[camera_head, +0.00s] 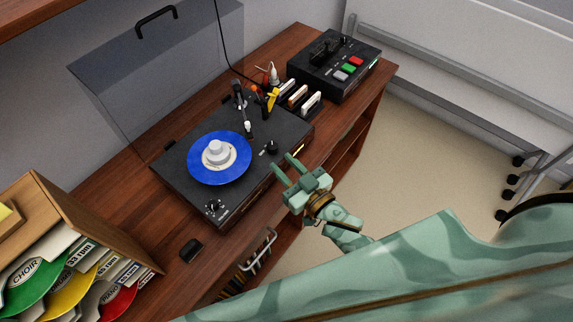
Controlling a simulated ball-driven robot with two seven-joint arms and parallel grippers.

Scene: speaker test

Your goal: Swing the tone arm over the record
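The turntable (180,181) is a black deck on a wooden sideboard, with its clear lid raised behind. A blue record (201,174) lies on it with a silver weight (216,151) at its centre. The tone arm (244,112) stands on the deck's right side. Its white-tipped head is off the record, just beyond the record's right edge. My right gripper (281,160) is at the deck's front right edge, near a small black knob (271,147). Its two fingers are apart with nothing visible between them. It appears apart from the tone arm. My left gripper is out of view.
A black box with coloured buttons (341,75) stands at the back right, beside small upright cases (298,96). The raised lid (150,75) bounds the back. A wooden record crate (95,222) is at left. A small black object (191,250) lies on the sideboard (123,190).

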